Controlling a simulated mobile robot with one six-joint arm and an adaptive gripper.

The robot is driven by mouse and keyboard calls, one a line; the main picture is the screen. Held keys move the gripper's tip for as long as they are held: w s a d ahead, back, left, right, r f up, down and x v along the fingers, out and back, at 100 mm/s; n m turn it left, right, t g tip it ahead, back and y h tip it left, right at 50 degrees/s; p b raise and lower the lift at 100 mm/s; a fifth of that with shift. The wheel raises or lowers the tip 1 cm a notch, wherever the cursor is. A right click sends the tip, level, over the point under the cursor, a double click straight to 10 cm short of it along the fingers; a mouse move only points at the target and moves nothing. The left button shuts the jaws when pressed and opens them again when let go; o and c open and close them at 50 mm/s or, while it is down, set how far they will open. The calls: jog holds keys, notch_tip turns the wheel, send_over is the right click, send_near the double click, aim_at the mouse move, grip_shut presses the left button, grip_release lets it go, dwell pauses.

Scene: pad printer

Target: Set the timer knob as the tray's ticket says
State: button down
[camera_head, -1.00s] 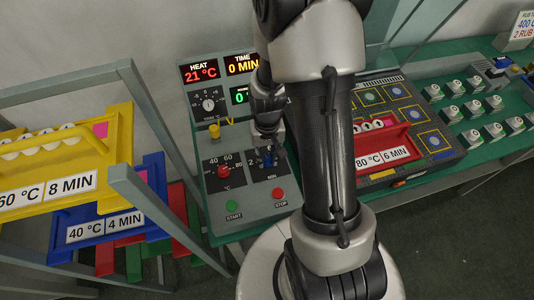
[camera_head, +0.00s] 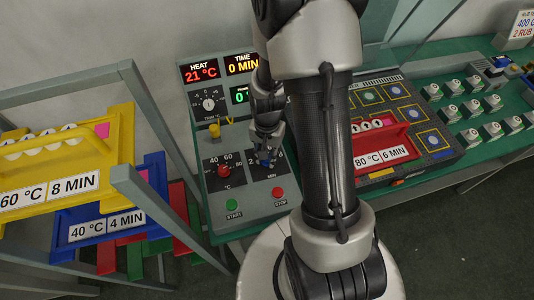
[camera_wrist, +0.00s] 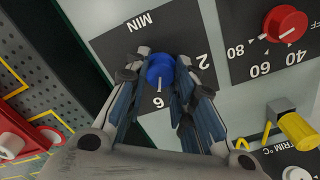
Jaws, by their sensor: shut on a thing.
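The blue timer knob (camera_wrist: 160,68) sits on the dial marked MIN. My gripper (camera_wrist: 160,82) is shut on it, one finger on each side; my gripper (camera_head: 265,158) also shows at the panel in the head view. In the wrist view a small pale mark on the knob points toward the 6; the 2 shows to the right, and other figures are hidden by the fingers. The red tray (camera_head: 407,136) on the right-hand machine carries a ticket (camera_head: 382,158) reading 80 °C, 6 MIN. The time display (camera_head: 243,64) reads 0 MIN.
The red heat knob (camera_head: 223,171) is left of the timer dial. Green start (camera_head: 232,205) and red stop (camera_head: 278,193) buttons lie below. A yellow tray (camera_head: 119,130) reads 60 °C, 8 MIN; a blue tray (camera_head: 150,221) reads 40 °C, 4 MIN. A yellow lever (camera_wrist: 298,129) stands near my gripper.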

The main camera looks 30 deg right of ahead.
dwell(0.3)
jog(key=c, duration=1.3)
grip_release()
jog(key=shift+r, duration=0.1)
notch_tip(320, 180, up, 12)
jog(key=shift+f, duration=0.1)
